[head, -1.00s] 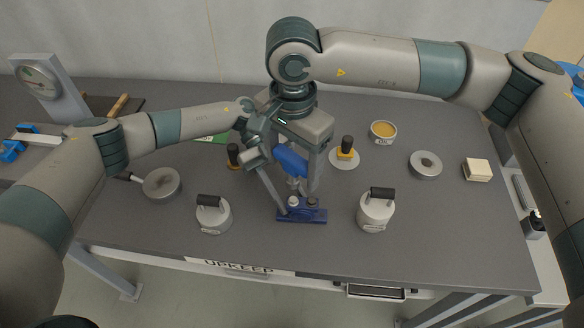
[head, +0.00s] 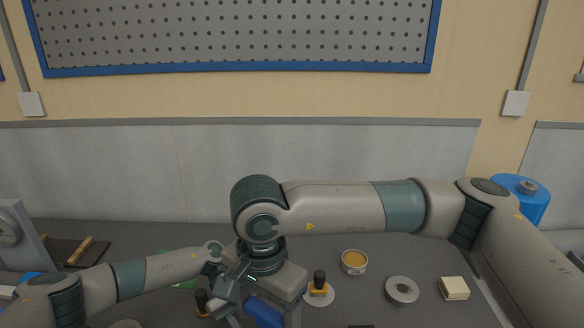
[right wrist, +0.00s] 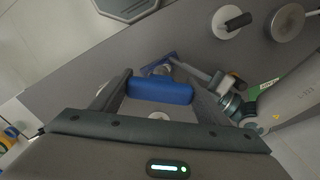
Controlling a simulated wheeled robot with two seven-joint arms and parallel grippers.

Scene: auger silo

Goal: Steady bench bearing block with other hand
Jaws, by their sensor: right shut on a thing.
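My right gripper (right wrist: 162,88) is shut on a blue rounded part, which fills the space between its fingers in the right wrist view (right wrist: 160,90). The blue part (head: 263,314) also shows at the bottom edge of the head view. The blue bench bearing block (right wrist: 157,66) is on the bench beyond it, partly hidden by the held part. My left gripper (right wrist: 190,71) reaches in from the right with its tip close to the block; contact and finger gap are unclear. In the head view the left gripper is cut off at the bottom, and the block is out of frame.
A yellow-filled tin (head: 354,262), a grey round disc (head: 402,290) and a cream block (head: 454,288) stand right of my right gripper. A dial gauge (head: 12,235) stands far left. A wall backs the bench.

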